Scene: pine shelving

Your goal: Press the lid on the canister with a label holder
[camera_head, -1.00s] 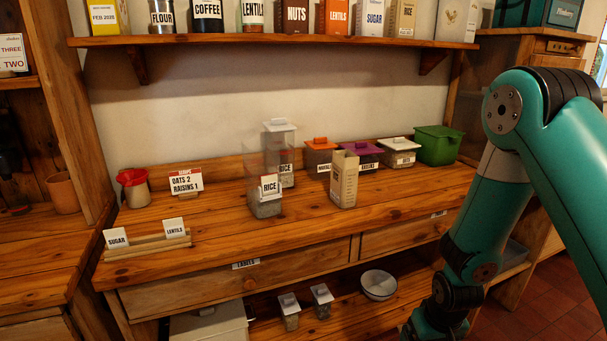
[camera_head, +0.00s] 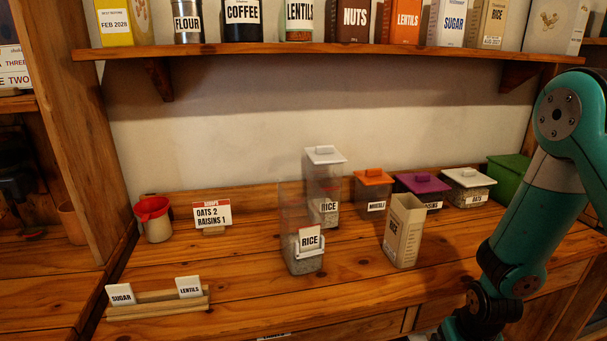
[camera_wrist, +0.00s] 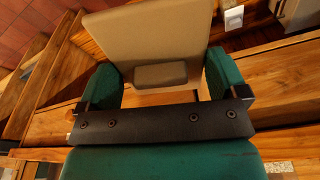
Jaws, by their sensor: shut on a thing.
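The open clear canister (camera_head: 303,262) stands on the counter with some pale content low inside. A white label holder on its front carries a RICE card (camera_head: 310,238), and no lid is on it. In the wrist view, my gripper (camera_wrist: 163,80) is shut on a pale beige, square lid (camera_wrist: 150,38) with a grey raised handle (camera_wrist: 160,75) between the green fingers. The gripper is outside the head view; only my arm shows at the right, so the held lid is well apart from the canister. Exact finger contact is hidden.
A taller white-lidded RICE canister (camera_head: 324,184) stands close behind. A beige carton (camera_head: 403,232) stands to its right. Orange-lidded (camera_head: 373,192), purple-lidded (camera_head: 421,188) and white-lidded (camera_head: 469,187) canisters line the back. A card rack (camera_head: 157,305) is front left. A shelf (camera_head: 330,48) runs above.

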